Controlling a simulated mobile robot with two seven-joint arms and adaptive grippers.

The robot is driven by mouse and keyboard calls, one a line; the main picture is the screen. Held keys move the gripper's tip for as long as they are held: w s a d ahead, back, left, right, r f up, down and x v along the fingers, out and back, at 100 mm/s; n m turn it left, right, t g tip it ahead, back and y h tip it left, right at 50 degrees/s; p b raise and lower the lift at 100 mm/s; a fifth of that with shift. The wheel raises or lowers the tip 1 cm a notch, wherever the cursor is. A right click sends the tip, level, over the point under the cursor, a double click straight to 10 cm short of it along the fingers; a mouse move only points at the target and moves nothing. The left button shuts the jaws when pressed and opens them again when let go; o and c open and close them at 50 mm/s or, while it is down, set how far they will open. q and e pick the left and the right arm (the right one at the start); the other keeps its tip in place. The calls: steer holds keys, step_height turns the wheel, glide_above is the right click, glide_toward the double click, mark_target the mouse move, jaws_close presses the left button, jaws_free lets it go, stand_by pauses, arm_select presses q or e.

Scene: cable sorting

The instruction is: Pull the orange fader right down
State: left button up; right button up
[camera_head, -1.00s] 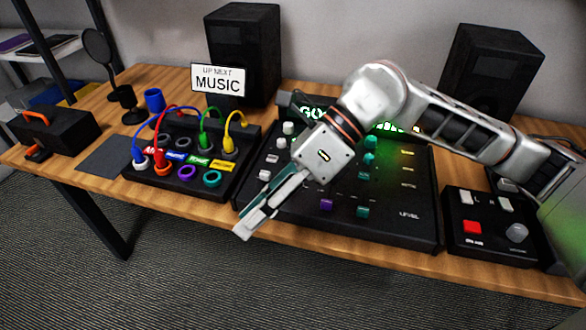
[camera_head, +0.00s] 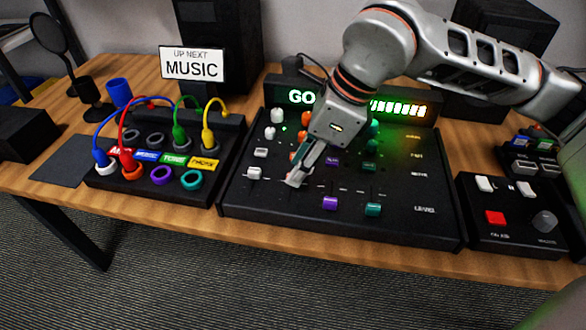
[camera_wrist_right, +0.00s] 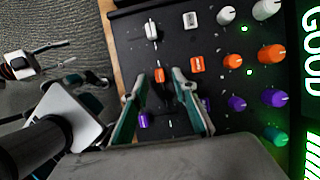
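The orange fader (camera_wrist_right: 159,75) is on the black mixer (camera_head: 240,195). In the right wrist view its cap stands between the two fingers of my right gripper (camera_wrist_right: 160,76), with gaps visible at the sides. My right gripper (camera_head: 294,181) is open and reaches down to the fader area. In the head view its fingers hide the orange fader. The white fader (camera_head: 254,173) is to the left, and the purple fader (camera_head: 330,203) and teal fader (camera_head: 373,209) are to the right. A part that looks like my left gripper (camera_wrist_right: 62,70) shows small in the wrist view; its opening is unclear.
A patch box (camera_head: 215,178) with plugged cables stands left. A button box (camera_head: 515,225) stands right. The table's front edge is clear.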

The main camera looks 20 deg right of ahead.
steer(key=shift+a+f, duration=0.2)
steer(key=shift+f, duration=0.5)
steer(key=shift+w+a+f, duration=0.15)
steer(key=shift+w+f, duration=0.05)
steer(key=shift+f, duration=0.05)
arm_select(q)
steer(key=shift+w+d+r+t, duration=0.3)
steer(key=shift+w+d+r, duration=0.2)
steer(key=shift+w+r, duration=0.2)
steer(key=shift+s, duration=0.1)
